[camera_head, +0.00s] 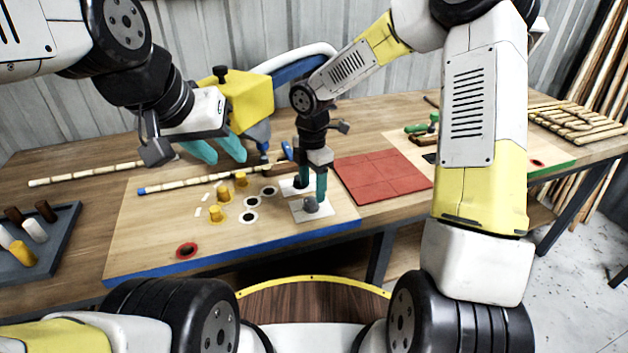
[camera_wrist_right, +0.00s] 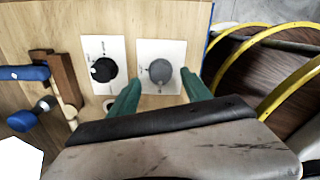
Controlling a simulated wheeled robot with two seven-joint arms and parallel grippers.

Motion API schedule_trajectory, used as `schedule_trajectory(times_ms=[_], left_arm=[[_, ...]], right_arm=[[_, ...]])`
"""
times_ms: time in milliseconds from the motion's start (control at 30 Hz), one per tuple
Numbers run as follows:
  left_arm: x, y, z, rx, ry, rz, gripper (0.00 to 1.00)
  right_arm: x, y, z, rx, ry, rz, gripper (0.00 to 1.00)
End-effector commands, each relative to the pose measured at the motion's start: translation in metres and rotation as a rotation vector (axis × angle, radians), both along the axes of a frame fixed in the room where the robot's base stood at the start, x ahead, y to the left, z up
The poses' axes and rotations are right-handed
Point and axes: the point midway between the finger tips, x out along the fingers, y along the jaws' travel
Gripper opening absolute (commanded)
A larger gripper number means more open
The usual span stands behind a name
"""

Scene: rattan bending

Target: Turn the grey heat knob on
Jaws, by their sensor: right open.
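The grey heat knob (camera_head: 311,205) sits on a white plate near the front right corner of the wooden board. In the right wrist view the grey knob (camera_wrist_right: 160,71) shows between my fingertips. A black knob (camera_wrist_right: 103,70) on its own white plate is beside it. My right gripper (camera_head: 313,192) points down over the knobs, open; it also shows in the wrist view (camera_wrist_right: 162,80). Its teal fingers stand either side of the grey knob, with no clear contact. My left gripper (camera_head: 220,152) is open and empty above the back of the board.
The blue-edged board (camera_head: 150,235) holds yellow pegs (camera_head: 218,214), a rattan pole (camera_head: 185,187) and a red-ringed button (camera_head: 187,250). A yellow tool (camera_head: 245,98) stands behind. A red mat (camera_head: 385,178) lies to the right; a grey tray (camera_head: 60,235) is at left.

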Motion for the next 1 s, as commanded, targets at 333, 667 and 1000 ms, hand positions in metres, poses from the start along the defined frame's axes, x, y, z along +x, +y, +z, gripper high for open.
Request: schedule_trajectory(times_ms=[333, 667, 1000], left_arm=[[0.0, 0.0, 0.0, 0.0, 0.0, 0.0, 0.36], [0.0, 0.0, 0.0, 0.0, 0.0, 0.0, 0.36], [0.0, 0.0, 0.0, 0.0, 0.0, 0.0, 0.36]], right_arm=[[-0.001, 0.0, -0.039, -0.001, 0.001, 0.0, 0.57], [0.0, 0.0, -0.04, 0.0, 0.0, -0.002, 0.45], [0.0, 0.0, -0.04, 0.0, 0.0, -0.003, 0.0]])
